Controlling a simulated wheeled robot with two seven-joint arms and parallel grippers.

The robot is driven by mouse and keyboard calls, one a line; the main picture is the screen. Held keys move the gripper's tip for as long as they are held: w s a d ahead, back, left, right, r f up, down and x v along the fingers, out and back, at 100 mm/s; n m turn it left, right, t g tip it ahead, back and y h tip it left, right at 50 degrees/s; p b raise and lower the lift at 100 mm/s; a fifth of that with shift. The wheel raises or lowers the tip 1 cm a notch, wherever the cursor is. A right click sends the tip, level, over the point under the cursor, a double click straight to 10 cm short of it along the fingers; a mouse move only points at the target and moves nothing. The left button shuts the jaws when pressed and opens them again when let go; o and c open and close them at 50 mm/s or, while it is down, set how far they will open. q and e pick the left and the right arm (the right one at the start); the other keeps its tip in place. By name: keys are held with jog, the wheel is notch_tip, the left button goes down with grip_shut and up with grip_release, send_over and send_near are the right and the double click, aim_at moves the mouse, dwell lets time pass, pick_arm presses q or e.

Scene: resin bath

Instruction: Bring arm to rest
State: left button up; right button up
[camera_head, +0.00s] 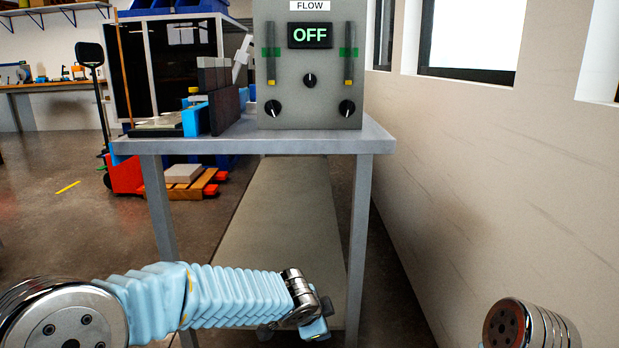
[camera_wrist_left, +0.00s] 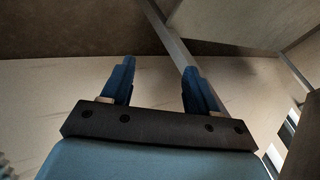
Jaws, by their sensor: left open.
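My left arm, in a pale blue ribbed sleeve, comes in from the lower left in the head view and reaches to the bottom middle. Its wrist is in front of the metal table (camera_head: 290,146), below the tabletop. My left gripper (camera_head: 316,329) is small and partly hidden there. In the left wrist view its two dark blue fingers (camera_wrist_left: 157,70) stand apart with nothing between them. Only a metal joint of my right arm shows at the lower right of the head view. My right gripper is out of view.
Table legs (camera_head: 359,235) stand near my left wrist. A pale wall (camera_head: 500,170) closes the right side. Floor is open at the left.

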pick_arm(q)
jog(key=s+a+f+n+g, duration=0.2)
jog(key=s+f, duration=0.1)
jog(key=f, duration=0.4)
jog(key=s+a+f+n+g, duration=0.1)
jog(key=s+a+f+n, duration=0.15)
jog(key=f, duration=0.55)
jog(key=s+a+f+n+g+h, duration=0.1)
jog(key=s+a+f+n+g, duration=0.1)
jog(key=s+a+f+n, duration=0.5)
jog(key=s+a+f+n+g, duration=0.1)
jog(key=s+a+f+n, duration=0.1)
jog(key=s+f+n, duration=0.65)
jog(key=s+r+m+p, duration=0.2)
jog(key=s+r+p, duration=0.1)
jog(key=r+p, duration=0.8)
jog(key=shift+s+r+m+p, duration=0.15)
jog(key=shift+s+m+p, duration=0.2)
jog(key=shift+p, duration=0.8)
